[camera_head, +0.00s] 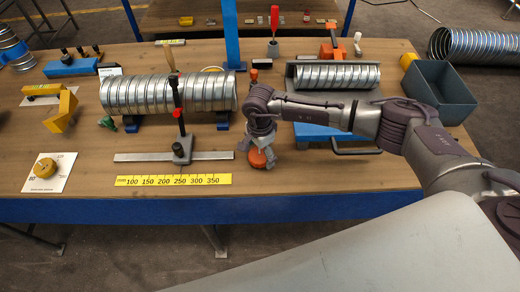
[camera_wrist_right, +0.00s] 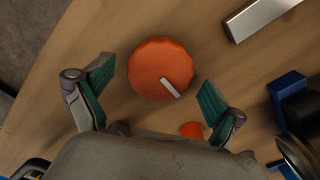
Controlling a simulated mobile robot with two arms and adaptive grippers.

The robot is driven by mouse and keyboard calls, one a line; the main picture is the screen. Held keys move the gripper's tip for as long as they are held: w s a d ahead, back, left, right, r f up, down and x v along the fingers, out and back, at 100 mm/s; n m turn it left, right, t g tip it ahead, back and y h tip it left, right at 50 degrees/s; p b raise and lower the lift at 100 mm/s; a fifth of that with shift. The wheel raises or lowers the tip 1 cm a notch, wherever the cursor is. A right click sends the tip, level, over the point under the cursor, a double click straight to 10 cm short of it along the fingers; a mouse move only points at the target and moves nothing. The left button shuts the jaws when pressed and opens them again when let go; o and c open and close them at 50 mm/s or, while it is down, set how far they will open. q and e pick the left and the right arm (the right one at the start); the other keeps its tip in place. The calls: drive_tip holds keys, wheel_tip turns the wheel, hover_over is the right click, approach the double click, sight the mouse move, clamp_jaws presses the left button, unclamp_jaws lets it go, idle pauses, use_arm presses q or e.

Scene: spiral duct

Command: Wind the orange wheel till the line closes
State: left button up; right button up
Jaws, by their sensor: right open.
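The orange wheel (camera_head: 258,160) sits at the front middle of the wooden table, partly hidden under my right gripper in the head view. In the right wrist view the wheel (camera_wrist_right: 150,72) is round with a notched rim and has a pale bar mark on its top, lower right of centre. My right gripper (camera_head: 262,147) points down over it. Its two green-padded fingers are spread, one on each side of the wheel in the wrist view (camera_wrist_right: 158,92), with clear gaps to the rim. The left gripper is not in view.
A spiral duct (camera_head: 150,92) lies on blue supports behind a grey T-shaped stand (camera_head: 160,157) and a yellow ruler (camera_head: 172,180). A second duct (camera_head: 338,76) lies in a grey holder. A grey bin (camera_head: 440,90) stands right.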

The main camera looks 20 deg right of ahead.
drive_tip(key=shift+f, duration=0.2)
drive_tip(key=shift+c, duration=0.3)
drive_tip(key=c, duration=1.1)
drive_tip(key=shift+o, duration=0.2)
